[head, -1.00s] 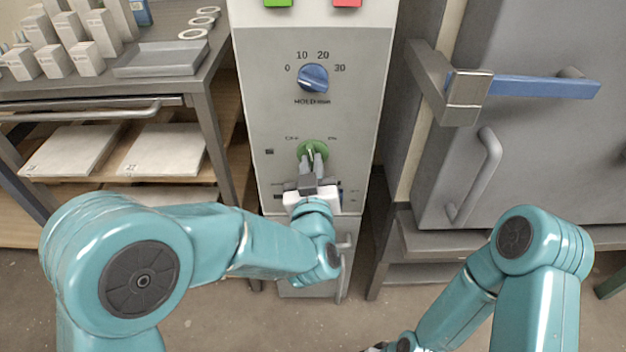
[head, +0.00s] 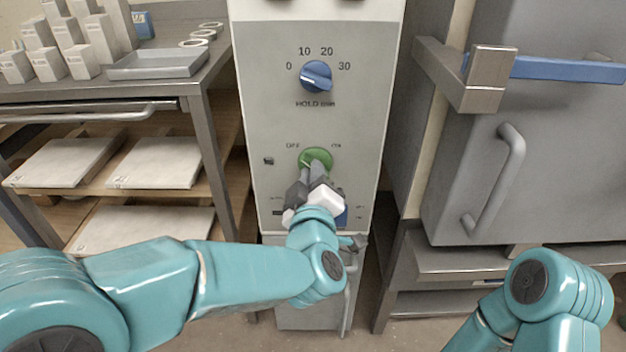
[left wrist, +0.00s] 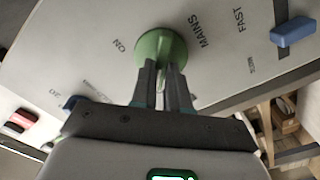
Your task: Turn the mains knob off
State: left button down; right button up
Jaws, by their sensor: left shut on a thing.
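The green round mains knob (head: 316,157) is on the grey control panel (head: 265,120), between the printed words OFF at its left and ON at its right. My left gripper (head: 314,172) is shut on the knob's grip from below, its body tilted. The left wrist view shows the green knob (left wrist: 160,45) with the two fingers (left wrist: 163,78) on either side of its grip, near the words ON and MAINS. The fingers hide the grip, so I cannot tell exactly where it points. My right gripper is out of view.
A blue hold-time knob (head: 316,76) sits above the green one. A blue switch (left wrist: 293,32) shows in the left wrist view. A steel door with a handle (head: 495,180) stands at right, a shelf table with a tray (head: 158,64) at left.

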pick_arm(q)
jog(key=shift+w+r, duration=0.1)
jog(key=shift+r, duration=0.05)
jog(key=c, duration=1.1)
grip_release()
jog(key=shift+f, duration=0.2)
